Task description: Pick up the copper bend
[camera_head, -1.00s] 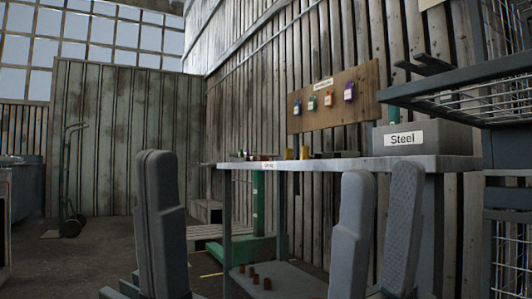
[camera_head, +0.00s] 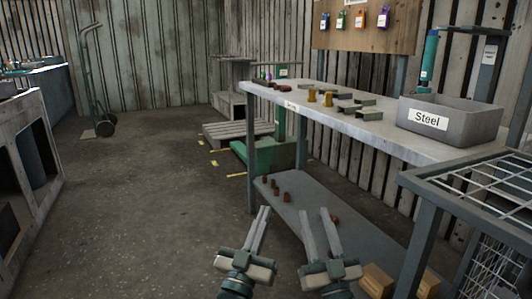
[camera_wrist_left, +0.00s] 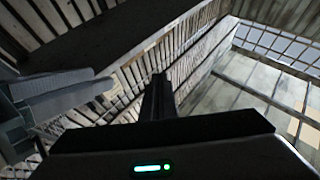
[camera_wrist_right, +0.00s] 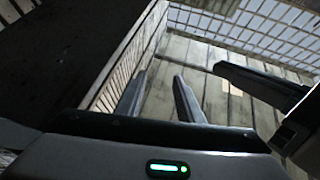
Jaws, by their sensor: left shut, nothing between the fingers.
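Small brown pieces (camera_head: 283,84) lie at the far left end of the grey workbench (camera_head: 365,130). More brown copper-coloured pieces (camera_head: 276,187) stand on its lower shelf (camera_head: 318,222). They are too small to tell which is the copper bend. My left gripper (camera_head: 265,209) is shut and empty in front of the bench; its fingers lie together in the left wrist view (camera_wrist_left: 159,80). My right gripper (camera_head: 315,211) is open and empty to its right, with its fingers apart in the right wrist view (camera_wrist_right: 159,77). Neither gripper touches a piece.
Yellow pieces (camera_head: 312,95) and grey pieces (camera_head: 347,108) share the benchtop with a grey bin labelled Steel (camera_head: 450,135). A wire rack (camera_head: 470,190) stands at the right. A hand truck (camera_head: 97,90) stands far left.

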